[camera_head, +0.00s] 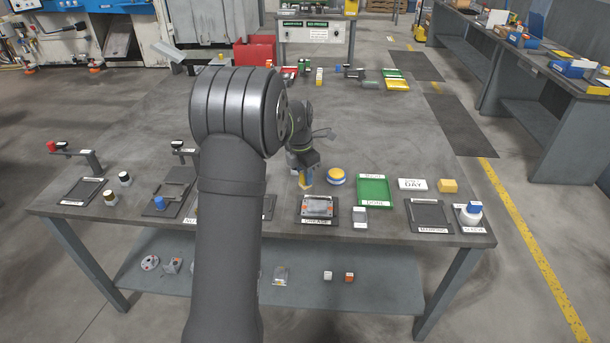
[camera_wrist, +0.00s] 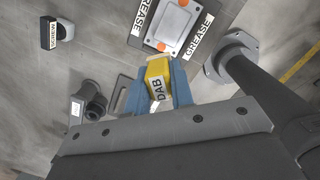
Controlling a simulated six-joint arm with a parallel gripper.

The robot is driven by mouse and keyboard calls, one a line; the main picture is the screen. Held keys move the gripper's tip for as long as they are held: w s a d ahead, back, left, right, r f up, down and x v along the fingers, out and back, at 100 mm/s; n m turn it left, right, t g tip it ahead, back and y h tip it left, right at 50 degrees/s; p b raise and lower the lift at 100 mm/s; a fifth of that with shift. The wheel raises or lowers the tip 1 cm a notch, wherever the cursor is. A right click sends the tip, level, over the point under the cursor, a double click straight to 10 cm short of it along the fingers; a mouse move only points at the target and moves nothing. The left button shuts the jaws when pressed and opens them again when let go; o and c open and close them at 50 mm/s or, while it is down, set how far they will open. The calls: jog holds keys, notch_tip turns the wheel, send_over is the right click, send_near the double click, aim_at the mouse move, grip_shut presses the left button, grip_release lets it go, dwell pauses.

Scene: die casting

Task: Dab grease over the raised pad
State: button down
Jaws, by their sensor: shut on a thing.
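My gripper (camera_head: 305,172) hangs over the table, left of and behind the station labelled GREASE. It is shut on a yellow block marked DAB (camera_wrist: 158,80), held between the blue fingers in the wrist view. The GREASE station is a dark tray (camera_head: 335,218) bearing a pale metal plate (camera_head: 317,206) with orange marks. The block appears apart from the plate.
A yellow, white and blue round tin (camera_head: 336,176) stands right of the gripper. A green tray (camera_head: 374,190) lies further right, with a small grey-white box (camera_head: 360,214) in front of it. Dark fixtures and small knobs fill the left.

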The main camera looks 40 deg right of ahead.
jog(key=shift+f, duration=3.75)
jog(key=shift+s+d, duration=2.75)
jog(key=shift+w+a, duration=2.7)
jog(key=shift+a, duration=0.05)
jog(key=shift+s+d, duration=2.7)
jog(key=shift+d, duration=0.15)
jog(key=shift+w+a, duration=2.8)
jog(key=shift+a, duration=0.05)
jog(key=shift+r, duration=3.95)
